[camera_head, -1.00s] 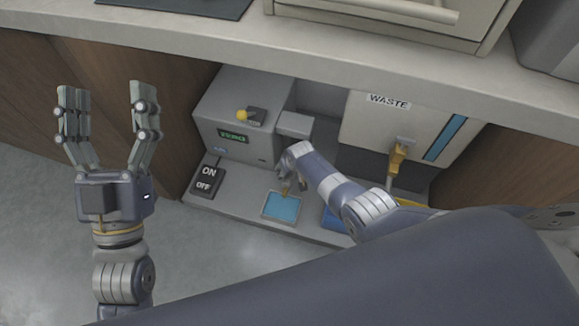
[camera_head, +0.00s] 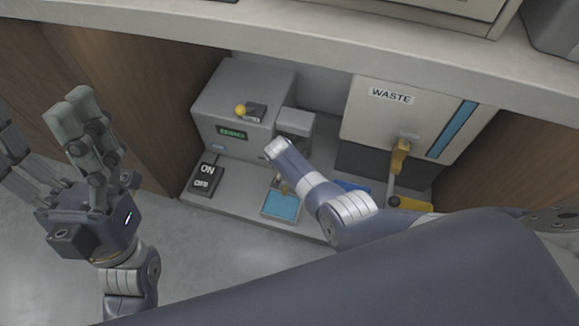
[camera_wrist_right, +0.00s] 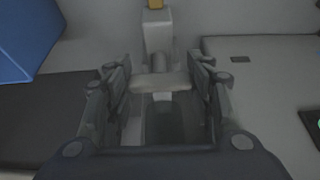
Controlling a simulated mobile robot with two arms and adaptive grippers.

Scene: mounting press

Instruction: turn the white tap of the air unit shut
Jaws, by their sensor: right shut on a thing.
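The white tap (camera_wrist_right: 160,83) shows in the right wrist view as a pale crossbar on a short stem, below a light post with a yellow top. My right gripper (camera_wrist_right: 160,72) is shut on the tap, with a finger on each side of the bar. In the head view the tap cannot be made out, and my own right wrist hides most of that gripper. The grey unit with a green display (camera_head: 243,105) stands just left of my right wrist. My left gripper (camera_head: 38,122) is open and empty at the far left, away from the units.
An ON/OFF switch (camera_head: 205,179) and a blue pad (camera_head: 281,205) lie on the low shelf. A WASTE box (camera_head: 390,115) with a yellow lever (camera_head: 399,157) stands right of my right wrist. The counter edge (camera_head: 300,62) overhangs behind. Floor at the left is clear.

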